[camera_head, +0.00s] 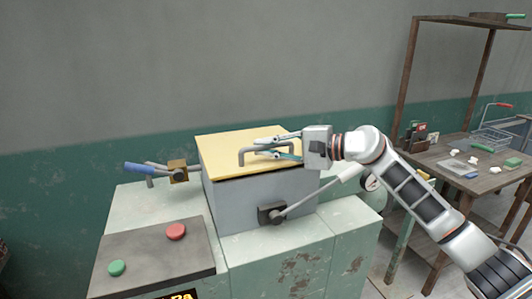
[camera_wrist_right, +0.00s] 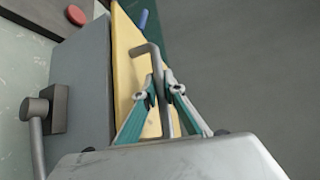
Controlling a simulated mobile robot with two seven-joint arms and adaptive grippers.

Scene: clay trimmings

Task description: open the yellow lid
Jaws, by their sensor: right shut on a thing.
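The yellow lid (camera_head: 225,150) lies on top of a grey box (camera_head: 240,203) on the machine, and looks closed or nearly so. A grey bar handle (camera_head: 246,150) stands on the lid. My right gripper (camera_head: 270,147) comes in from the right and is shut on the handle. In the right wrist view, the two teal fingers (camera_wrist_right: 164,92) sit on either side of the handle bar (camera_wrist_right: 158,70), with the yellow lid (camera_wrist_right: 127,62) beyond. My left gripper is not in view.
A grey lever (camera_head: 318,193) sticks out from the box front. A blue-handled lever (camera_head: 150,168) is at the left. A dark panel carries a red button (camera_head: 176,232) and a green button (camera_head: 117,268). A wooden table (camera_head: 475,178) with small items stands at the right.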

